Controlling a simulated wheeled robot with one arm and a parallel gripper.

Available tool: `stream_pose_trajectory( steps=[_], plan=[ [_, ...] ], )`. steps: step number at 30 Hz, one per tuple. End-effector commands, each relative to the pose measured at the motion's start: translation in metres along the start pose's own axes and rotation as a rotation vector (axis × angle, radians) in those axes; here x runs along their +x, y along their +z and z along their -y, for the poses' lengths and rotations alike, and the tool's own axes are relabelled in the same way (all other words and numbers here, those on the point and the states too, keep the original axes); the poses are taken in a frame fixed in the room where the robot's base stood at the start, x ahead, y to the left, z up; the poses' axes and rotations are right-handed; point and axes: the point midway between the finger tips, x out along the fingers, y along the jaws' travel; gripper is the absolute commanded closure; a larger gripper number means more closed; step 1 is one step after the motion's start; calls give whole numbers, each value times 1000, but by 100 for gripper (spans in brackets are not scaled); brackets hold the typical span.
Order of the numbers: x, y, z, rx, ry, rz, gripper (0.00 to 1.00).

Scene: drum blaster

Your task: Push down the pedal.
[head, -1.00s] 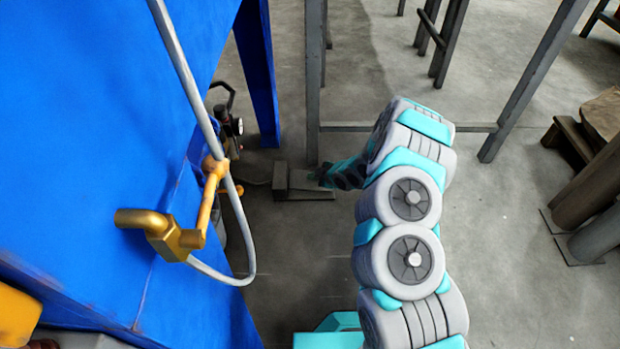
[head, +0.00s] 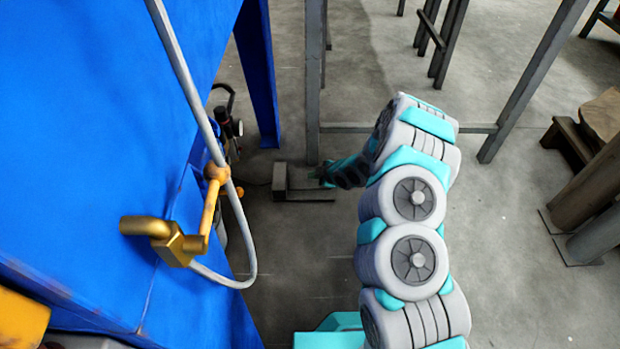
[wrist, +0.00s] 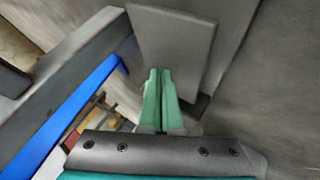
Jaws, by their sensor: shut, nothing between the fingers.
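The pedal (head: 304,195) is a grey metal piece on the concrete floor, with a flat plate and an upright block at its left end. In the wrist view a flat grey plate (wrist: 178,42), likely the pedal's, fills the area just beyond my fingertips. My gripper (head: 318,173) is low beside the pedal, over the right part of its plate. Its green fingers also show in the wrist view (wrist: 159,72), shut together and empty. The fingertips overlap the plate in the picture; I cannot tell whether they touch it.
A blue cabinet (head: 95,130) stands at the left with a brass fitting (head: 178,245) and a grey hose (head: 188,80). A blue leg (head: 256,75) and a grey metal frame post (head: 313,80) stand behind the pedal.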

Motion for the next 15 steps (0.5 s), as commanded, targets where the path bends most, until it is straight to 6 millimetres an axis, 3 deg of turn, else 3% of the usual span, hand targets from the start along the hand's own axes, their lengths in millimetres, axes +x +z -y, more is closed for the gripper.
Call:
stream_pose_trajectory(
  steps=[15],
  plan=[
    [-7, -6, -6, -1, 4, -3, 100]
  ],
)
